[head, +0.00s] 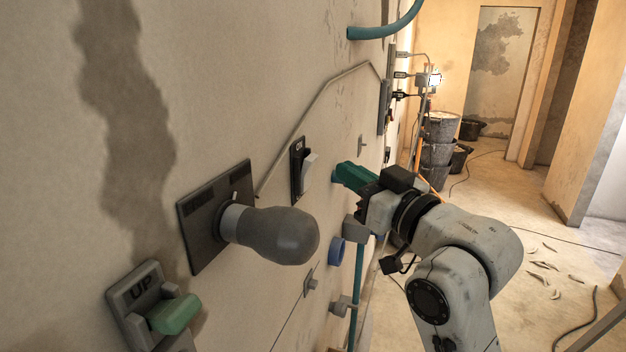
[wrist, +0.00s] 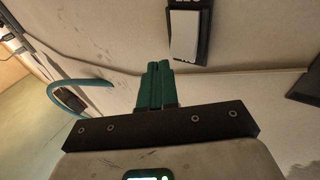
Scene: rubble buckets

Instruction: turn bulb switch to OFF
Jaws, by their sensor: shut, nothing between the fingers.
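A rocker switch with a pale paddle (head: 309,170) on a black plate is on the wall, right of and above a grey bulb (head: 270,235). Lettering at the top of its plate is too small to read surely. The bulb looks unlit and sticks out from a dark square plate. My gripper (head: 340,173) has green fingers, shut and empty, close to the wall and to the right of the switch. In the wrist view, the fingers (wrist: 157,68) point toward the wall, and the pale switch paddle (wrist: 185,37) is up and right of them, apart from the tips.
A green lever (head: 174,314) under an "UP" label is at lower left. Stacked buckets (head: 438,150) and a lit lamp (head: 435,79) are farther back. The floor at right has scattered debris (head: 543,265).

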